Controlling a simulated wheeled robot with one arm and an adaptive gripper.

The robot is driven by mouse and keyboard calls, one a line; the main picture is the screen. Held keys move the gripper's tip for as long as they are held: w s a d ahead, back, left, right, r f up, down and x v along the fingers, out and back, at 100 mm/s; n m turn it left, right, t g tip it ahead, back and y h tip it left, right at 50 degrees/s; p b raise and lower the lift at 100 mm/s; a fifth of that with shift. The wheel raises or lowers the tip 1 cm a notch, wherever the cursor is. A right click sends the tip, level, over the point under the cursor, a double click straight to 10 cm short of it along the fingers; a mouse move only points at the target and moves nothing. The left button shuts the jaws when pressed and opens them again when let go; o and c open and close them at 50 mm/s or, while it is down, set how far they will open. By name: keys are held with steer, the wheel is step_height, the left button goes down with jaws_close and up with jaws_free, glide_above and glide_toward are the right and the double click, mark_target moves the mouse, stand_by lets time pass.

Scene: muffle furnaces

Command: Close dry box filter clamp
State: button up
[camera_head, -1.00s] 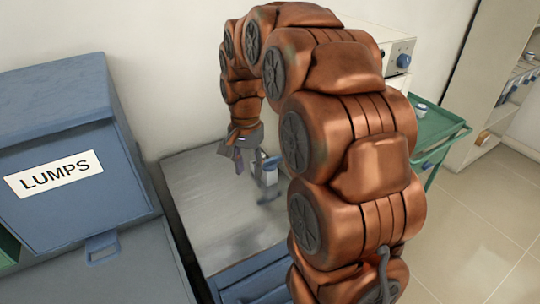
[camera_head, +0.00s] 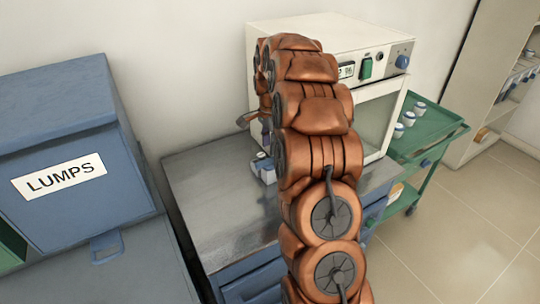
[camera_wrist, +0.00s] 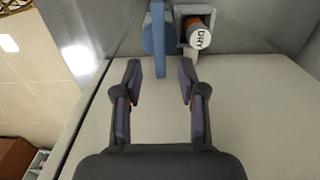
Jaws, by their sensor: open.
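In the wrist view, my gripper (camera_wrist: 159,66) is open, with one dark finger on each side. A flat blue lever (camera_wrist: 158,30), which looks like the clamp, hangs down so that its end lies between the two fingertips, with gaps at both sides. In the head view, a small blue-and-white fitting (camera_head: 264,169) stands on the metal bench, partly behind my arm. My gripper is mostly hidden there.
A cream furnace (camera_head: 320,38) with a green switch stands behind my arm. A green cart (camera_head: 435,135) with white jars is to its right. A blue box labelled "LUMPS" (camera_head: 55,120) is at left. The left part of the steel bench (camera_head: 215,205) is clear.

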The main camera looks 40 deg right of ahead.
mark_target(270, 158)
steer(key=shift+f+p, duration=0.8)
steer(key=shift+f, duration=1.95)
jaws_close()
